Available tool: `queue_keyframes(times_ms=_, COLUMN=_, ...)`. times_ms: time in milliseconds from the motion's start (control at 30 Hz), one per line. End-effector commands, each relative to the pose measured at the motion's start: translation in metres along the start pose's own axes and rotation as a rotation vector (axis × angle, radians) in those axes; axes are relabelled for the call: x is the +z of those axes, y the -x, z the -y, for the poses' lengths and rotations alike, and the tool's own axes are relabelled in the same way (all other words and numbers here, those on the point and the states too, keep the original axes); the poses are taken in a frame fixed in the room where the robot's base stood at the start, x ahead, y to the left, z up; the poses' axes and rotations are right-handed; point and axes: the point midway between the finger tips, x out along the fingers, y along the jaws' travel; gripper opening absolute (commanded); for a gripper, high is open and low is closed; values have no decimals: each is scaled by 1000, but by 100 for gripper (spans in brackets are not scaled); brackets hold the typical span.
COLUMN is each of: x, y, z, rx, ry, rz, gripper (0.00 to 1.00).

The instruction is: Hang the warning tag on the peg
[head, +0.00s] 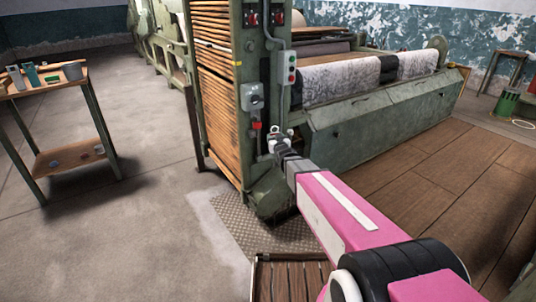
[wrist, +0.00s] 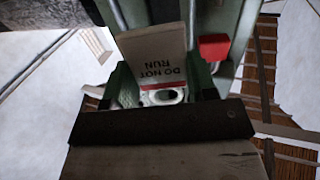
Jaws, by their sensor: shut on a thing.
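The warning tag (wrist: 156,58) is a pale card with a red band and the words DO NOT RUN, upside down in the wrist view. My gripper (head: 276,138) is shut on the tag, in front of the green machine post; a small pale part shows at its tip in the head view. A round metal ring (wrist: 172,96) shows just below the red band. I cannot clearly make out the peg; it may be hidden behind the tag or gripper.
A grey switch box (head: 253,97) and a box with coloured buttons (head: 290,68) are on the post close to my gripper. A red block (wrist: 213,47) is right of the tag. A tool cart (head: 75,158) stands left; floor between is clear.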

Motion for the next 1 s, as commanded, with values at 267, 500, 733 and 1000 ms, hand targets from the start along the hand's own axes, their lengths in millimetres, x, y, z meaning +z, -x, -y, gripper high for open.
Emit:
queue_keyframes(times_ms=267, x=60, y=12, z=34, rx=-66, ry=-7, rz=4, gripper=31)
queue_keyframes(times_ms=500, x=70, y=13, z=40, rx=-78, ry=-9, rz=4, gripper=31)
queue_keyframes(times_ms=733, x=70, y=2, z=44, rx=-78, ry=-9, rz=3, gripper=31)
queue_keyframes(times_ms=1000, x=70, y=-19, z=51, rx=-78, ry=-8, rz=3, gripper=31)
